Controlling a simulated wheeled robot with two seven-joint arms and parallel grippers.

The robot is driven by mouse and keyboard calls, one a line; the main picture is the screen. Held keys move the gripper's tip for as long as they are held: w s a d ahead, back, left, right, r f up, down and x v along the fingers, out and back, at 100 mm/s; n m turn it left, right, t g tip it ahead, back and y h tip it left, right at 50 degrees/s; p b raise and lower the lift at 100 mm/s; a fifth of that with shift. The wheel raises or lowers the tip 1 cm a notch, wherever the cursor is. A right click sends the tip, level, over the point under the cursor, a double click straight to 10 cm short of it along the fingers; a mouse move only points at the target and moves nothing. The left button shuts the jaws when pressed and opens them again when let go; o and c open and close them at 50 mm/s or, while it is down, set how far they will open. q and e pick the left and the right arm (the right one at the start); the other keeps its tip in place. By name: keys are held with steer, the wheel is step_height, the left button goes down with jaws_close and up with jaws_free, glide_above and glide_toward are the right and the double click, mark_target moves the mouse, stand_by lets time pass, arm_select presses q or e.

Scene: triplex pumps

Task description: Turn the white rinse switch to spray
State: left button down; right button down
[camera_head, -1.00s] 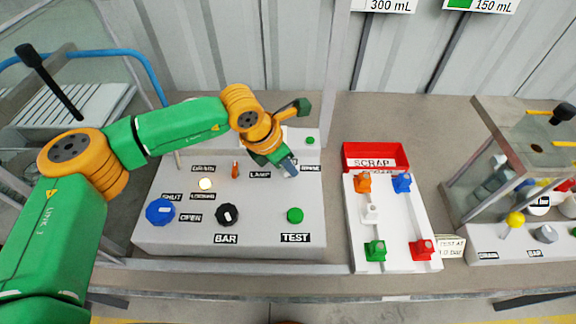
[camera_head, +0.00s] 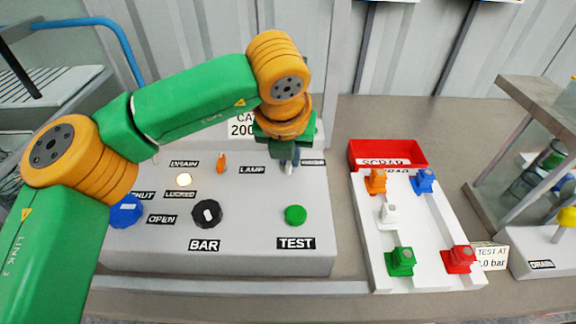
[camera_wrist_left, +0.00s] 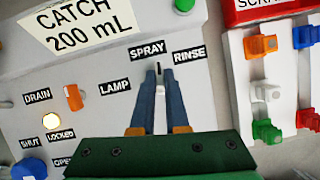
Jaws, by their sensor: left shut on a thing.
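The white rinse switch (camera_wrist_left: 160,90) is a small lever on the grey panel (camera_wrist_left: 205,101), just below the SPRAY label (camera_wrist_left: 147,52) and the RINSE label (camera_wrist_left: 189,55). My left gripper (camera_wrist_left: 159,77) is shut on it, one blue-grey finger on each side. The lever lies nearer the SPRAY label, but its exact setting is hard to tell. My right gripper is in neither view.
An orange switch (camera_head: 221,163), lit lamp (camera_head: 184,179), blue knob (camera_head: 126,211), black BAR knob (camera_head: 206,214) and green TEST button (camera_head: 295,215) share the panel. A red scrap bin (camera_head: 417,152) and white rack (camera_head: 420,240) with coloured parts stand to the right.

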mark_target(290, 184)
arm_select(q)
steer(key=shift+n+y+b, duration=0.3)
steer(key=shift+n+b, duration=0.15)
steer(key=shift+n, duration=0.25)
steer(key=c, duration=0.9)
jaws_free()
steer(key=v, duration=0.7)
